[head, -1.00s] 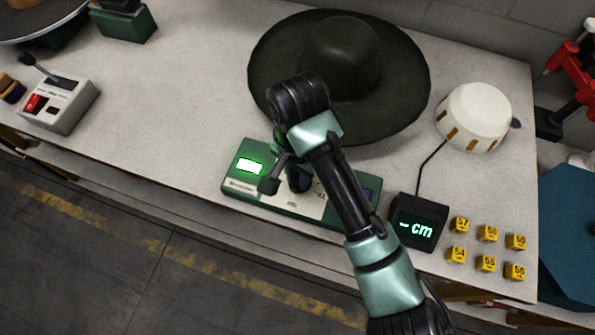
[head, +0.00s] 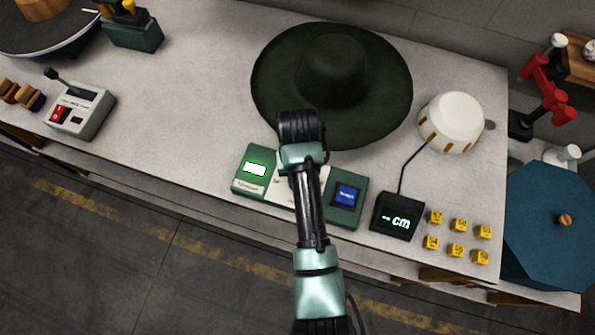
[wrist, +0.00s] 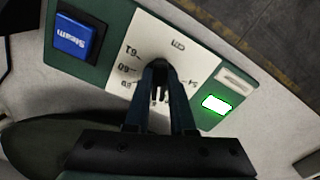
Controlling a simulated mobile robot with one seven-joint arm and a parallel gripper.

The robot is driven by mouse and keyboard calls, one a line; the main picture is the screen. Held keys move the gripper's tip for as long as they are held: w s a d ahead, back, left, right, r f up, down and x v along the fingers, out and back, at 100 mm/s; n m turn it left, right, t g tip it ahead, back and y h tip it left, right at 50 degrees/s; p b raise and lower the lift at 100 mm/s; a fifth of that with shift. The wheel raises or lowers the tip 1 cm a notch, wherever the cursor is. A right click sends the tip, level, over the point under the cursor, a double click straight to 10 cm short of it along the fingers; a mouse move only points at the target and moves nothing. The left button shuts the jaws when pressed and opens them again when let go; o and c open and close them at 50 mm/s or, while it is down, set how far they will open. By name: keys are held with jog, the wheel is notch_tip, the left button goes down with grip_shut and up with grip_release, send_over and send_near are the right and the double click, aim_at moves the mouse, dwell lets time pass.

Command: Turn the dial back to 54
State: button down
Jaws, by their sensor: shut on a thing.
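The green control panel (head: 246,193) lies along the bench's front edge. Its white scale plate (wrist: 175,38) shows in the wrist view with printed numbers around the dial, some upside down, including a mark that looks like 54 to the right of my fingers. My gripper (wrist: 160,88) is over the middle of this plate, its two fingers close together and shut on the dial. The dial is mostly hidden between the fingers, so I cannot read its pointer. In the head view my arm covers the dial and my fingertips.
The panel has a lit green-white screen (head: 255,169) and a blue button (head: 346,195) beside the dial. A dark wide-brimmed hat (head: 335,70) lies close behind. To the right are a black cm display (head: 397,217), a cream round device (head: 452,121) and several yellow number blocks (head: 459,225).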

jog(key=n+p, duration=0.1)
jog(key=n, duration=0.1)
jog(key=n+p, duration=0.1)
jog(key=n, duration=0.1)
jog(key=shift+d+r+n, duration=0.2)
jog(key=shift+n, duration=0.1)
jog(key=n+p, duration=0.1)
jog(key=n, duration=0.1)
jog(key=n+p, duration=0.1)
jog(key=shift+w+n, duration=0.2)
jog(key=shift+n, duration=0.2)
jog(key=n+p, duration=0.1)
jog(key=n, duration=0.2)
jog(key=shift+w+d+n, duration=0.1)
jog(key=shift+d+n, duration=0.05)
jog(key=shift+n, duration=0.15)
jog(key=shift+w+f+n+p, duration=0.15)
jog(key=shift+n+p, duration=0.5)
jog(key=shift+n, duration=1.35)
jog(key=c, duration=0.8)
grip_release()
jog(key=shift+o, duration=0.2)
notch_tip(320, 180, up, 13)
jog(key=b, duration=0.1)
